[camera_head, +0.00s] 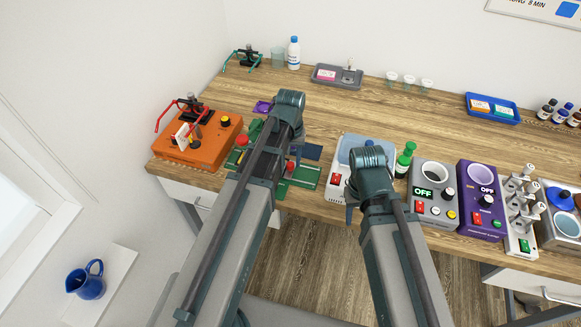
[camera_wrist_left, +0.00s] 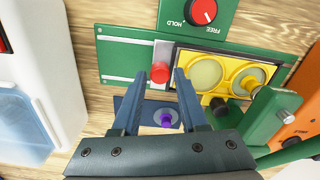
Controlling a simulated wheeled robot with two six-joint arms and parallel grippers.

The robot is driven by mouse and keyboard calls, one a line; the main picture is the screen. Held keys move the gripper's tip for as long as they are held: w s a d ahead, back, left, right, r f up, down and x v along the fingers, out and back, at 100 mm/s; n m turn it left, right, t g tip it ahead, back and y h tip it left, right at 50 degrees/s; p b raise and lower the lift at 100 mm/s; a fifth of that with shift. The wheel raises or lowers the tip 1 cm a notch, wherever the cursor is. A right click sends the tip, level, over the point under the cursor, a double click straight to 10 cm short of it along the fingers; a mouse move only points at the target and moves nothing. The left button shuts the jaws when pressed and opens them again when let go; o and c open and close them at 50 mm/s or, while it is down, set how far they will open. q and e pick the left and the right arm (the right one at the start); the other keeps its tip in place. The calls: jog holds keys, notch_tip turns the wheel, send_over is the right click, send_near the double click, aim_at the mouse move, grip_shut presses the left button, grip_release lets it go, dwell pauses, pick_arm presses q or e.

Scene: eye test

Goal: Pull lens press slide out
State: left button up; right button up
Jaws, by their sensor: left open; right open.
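The green lens press (camera_wrist_left: 125,55) lies below my left gripper in the left wrist view. Its yellow slide (camera_wrist_left: 217,99) holds two round pale lenses. A grey plate with a red knob (camera_wrist_left: 160,72) is at the slide's left end. A green box with a red HOLD/FREE dial (camera_wrist_left: 203,11) adjoins it. My left gripper (camera_wrist_left: 162,76) is open, its fingertips either side of the red knob in the picture; I cannot tell their height. In the head view my left arm hides much of the press (camera_head: 304,177). My right gripper (camera_head: 352,200) is open, in front of a white device.
An orange box (camera_head: 200,143) stands left of the press, and a white device with a blue lid (camera_head: 336,182) stands right. A green bottle (camera_head: 405,160) is beyond. A dark blue pad with a purple piece (camera_wrist_left: 165,118) lies beside the press.

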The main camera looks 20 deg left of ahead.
pick_arm(q)
jog(key=shift+f, duration=0.25)
grip_shut()
jog(key=shift+d, duration=0.1)
dwell(1.2)
